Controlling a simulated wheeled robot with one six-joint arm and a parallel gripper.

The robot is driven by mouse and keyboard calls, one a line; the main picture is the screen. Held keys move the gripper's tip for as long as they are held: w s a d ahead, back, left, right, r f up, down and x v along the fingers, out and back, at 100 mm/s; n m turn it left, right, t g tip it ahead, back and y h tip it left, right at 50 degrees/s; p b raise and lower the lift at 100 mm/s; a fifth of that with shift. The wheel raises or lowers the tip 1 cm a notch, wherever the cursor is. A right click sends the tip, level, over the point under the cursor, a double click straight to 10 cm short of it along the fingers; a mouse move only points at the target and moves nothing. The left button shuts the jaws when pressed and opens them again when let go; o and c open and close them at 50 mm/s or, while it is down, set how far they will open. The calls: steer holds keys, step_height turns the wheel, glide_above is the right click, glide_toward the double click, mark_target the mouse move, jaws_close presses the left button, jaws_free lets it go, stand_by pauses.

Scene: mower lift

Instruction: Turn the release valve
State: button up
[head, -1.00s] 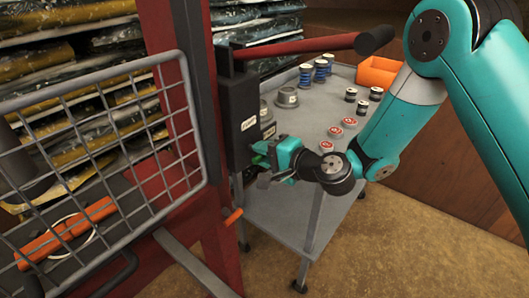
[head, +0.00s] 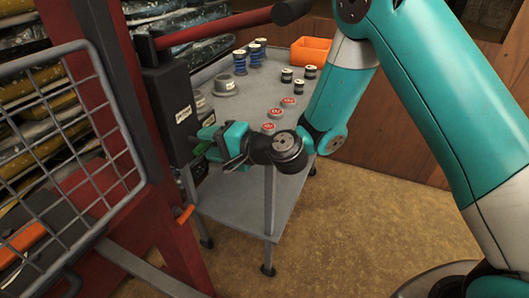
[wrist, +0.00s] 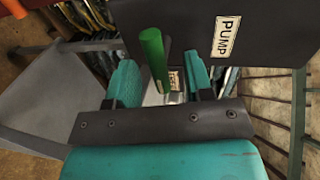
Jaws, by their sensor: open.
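The release valve's green handle (wrist: 152,55) stands between the two teal fingers of my gripper (wrist: 163,82) in the wrist view, closer to the left finger. The fingers are open, with a gap on the right side of the handle. A partly covered label (wrist: 176,80) shows behind it. The black pump box (wrist: 262,35) with a PUMP label is just beyond. In the head view, my gripper (head: 208,142) is at the lower part of the black box (head: 170,100), and only a little green of the handle (head: 200,149) shows.
A red lever (head: 220,27) sticks out above the box. A grey table (head: 240,205) behind holds cans, spools and an orange bin (head: 311,51). A wire mesh guard (head: 70,130) and red frame are at left. An orange handle (head: 185,213) sits low on the frame. Floor at right is open.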

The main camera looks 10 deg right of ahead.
steer(key=b+v, duration=1.4)
steer(key=v, duration=0.1)
steer(key=shift+s, duration=0.2)
steer(key=s+a+f+n+g+h, duration=0.3)
steer(key=s+f+n+g, duration=0.2)
steer(key=s+n+g, duration=0.35)
steer(key=s+d+f+n+g+h, duration=0.1)
steer(key=s+d+n+h, duration=0.45)
steer(key=s, duration=0.35)
step_height(320, 180, up, 21)
steer(key=p, duration=2.2)
steer(key=shift+r, duration=0.15)
